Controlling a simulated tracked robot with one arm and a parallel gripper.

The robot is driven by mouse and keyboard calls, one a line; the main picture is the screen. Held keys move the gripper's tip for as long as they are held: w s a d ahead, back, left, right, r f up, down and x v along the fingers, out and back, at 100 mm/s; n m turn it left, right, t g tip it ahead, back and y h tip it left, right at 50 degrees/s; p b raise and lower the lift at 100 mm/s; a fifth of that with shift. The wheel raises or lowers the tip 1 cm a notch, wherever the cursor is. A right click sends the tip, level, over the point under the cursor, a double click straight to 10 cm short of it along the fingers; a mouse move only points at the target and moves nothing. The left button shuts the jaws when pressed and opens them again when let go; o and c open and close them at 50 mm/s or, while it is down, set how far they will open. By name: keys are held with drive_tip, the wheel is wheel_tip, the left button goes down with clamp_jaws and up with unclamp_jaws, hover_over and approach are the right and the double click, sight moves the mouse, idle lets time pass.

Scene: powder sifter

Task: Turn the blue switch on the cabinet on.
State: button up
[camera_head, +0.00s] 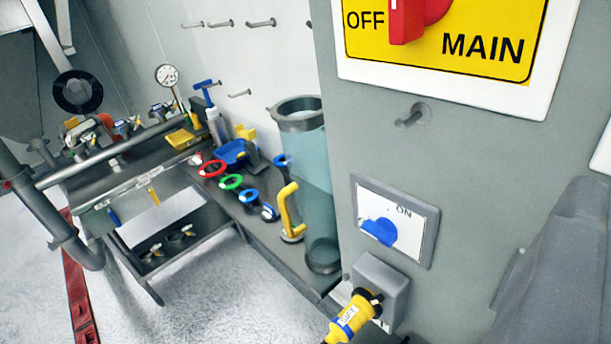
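The blue switch (380,231) is a small rotary knob on a white plate (413,224) in a grey frame, on the front of the grey cabinet (465,150). The word ON is printed at the plate's upper right. The knob sits left of and below that word, and its pointing direction is hard to tell. A dark grey part (560,275), which looks like mine, fills the lower right edge, to the right of the switch. It appears apart from the switch. No fingertips can be made out, so I cannot tell whether my gripper is open or shut.
A yellow MAIN panel (465,62) with a red knob (412,15) is above the switch. A grey peg (412,116) sticks out between them. Below is a grey socket box with a yellow plug (352,316). A workbench with tools and a clear cylinder (310,180) stand left.

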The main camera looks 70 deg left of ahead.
drive_tip(key=a+f+y+p, duration=0.1)
drive_tip(key=a+f, duration=0.4)
drive_tip(key=a, duration=0.2)
drive_tip(key=a+f+y, duration=0.1)
drive_tip(key=a+f, duration=0.4)
drive_tip(key=a, duration=0.3)
drive_tip(key=t+h+p, duration=0.1)
drive_tip(key=h, duration=0.2)
approach(374, 235)
drive_tip(key=shift+n, duration=0.3)
drive_tip(key=p+x, duration=0.1)
drive_tip(key=x, duration=0.7)
drive_tip(key=shift+w+a+f, duration=0.1)
drive_tip(key=shift+w, duration=0.25)
